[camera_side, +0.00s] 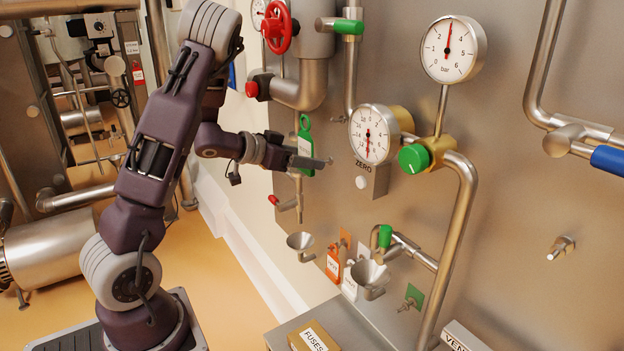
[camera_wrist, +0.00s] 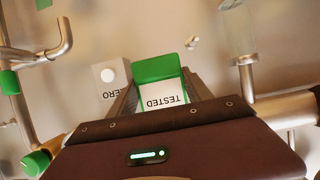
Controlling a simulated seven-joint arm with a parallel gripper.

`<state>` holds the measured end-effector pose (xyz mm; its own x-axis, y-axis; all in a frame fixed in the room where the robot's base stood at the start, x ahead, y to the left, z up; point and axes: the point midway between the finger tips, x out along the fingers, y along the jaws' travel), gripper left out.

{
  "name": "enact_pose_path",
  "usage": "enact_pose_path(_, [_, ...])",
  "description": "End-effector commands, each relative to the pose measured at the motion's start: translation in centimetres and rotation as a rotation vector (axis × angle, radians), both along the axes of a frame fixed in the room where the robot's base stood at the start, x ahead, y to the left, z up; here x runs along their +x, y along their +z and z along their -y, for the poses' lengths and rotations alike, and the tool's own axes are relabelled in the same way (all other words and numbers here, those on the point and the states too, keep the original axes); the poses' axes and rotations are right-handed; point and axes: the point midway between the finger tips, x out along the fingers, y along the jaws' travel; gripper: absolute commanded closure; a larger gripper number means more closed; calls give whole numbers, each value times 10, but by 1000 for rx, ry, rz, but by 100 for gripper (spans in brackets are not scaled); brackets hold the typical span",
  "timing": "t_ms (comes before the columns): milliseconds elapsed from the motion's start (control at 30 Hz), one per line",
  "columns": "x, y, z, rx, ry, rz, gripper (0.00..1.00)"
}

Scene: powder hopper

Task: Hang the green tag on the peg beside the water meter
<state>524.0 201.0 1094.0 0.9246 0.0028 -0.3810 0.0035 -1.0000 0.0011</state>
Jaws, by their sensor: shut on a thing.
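The green tag (camera_side: 305,127) with a white label is held upright in my gripper (camera_side: 308,162), off the panel surface. In the wrist view the tag (camera_wrist: 158,68) reads TESTED, upside down, between the two fingers (camera_wrist: 160,96). A small peg (camera_side: 409,303) stands out from a green square (camera_side: 414,294) low on the panel, below and right of my gripper. Another metal peg or stub (camera_side: 562,247) is at the far right. A round dial (camera_side: 370,134) is right of my gripper; I cannot tell which instrument is the water meter.
The ZERO box (camera_side: 368,180) hangs under the dial and shows near the tag in the wrist view (camera_wrist: 110,80). A bent pipe (camera_side: 459,240) and green knob (camera_side: 413,158) project at right.

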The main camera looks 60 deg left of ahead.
Motion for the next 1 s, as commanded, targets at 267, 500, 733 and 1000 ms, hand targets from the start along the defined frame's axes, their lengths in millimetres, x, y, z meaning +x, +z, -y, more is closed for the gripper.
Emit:
enact_pose_path(267, [22, -3, 1, 2, -5, 0, 82])
enact_pose_path(500, [41, -5, 2, 2, -6, 0, 82])
enact_pose_path(733, [59, -6, 1, 3, -6, 0, 82])
enact_pose_path(1000, [80, -8, 1, 3, -7, -1, 82])
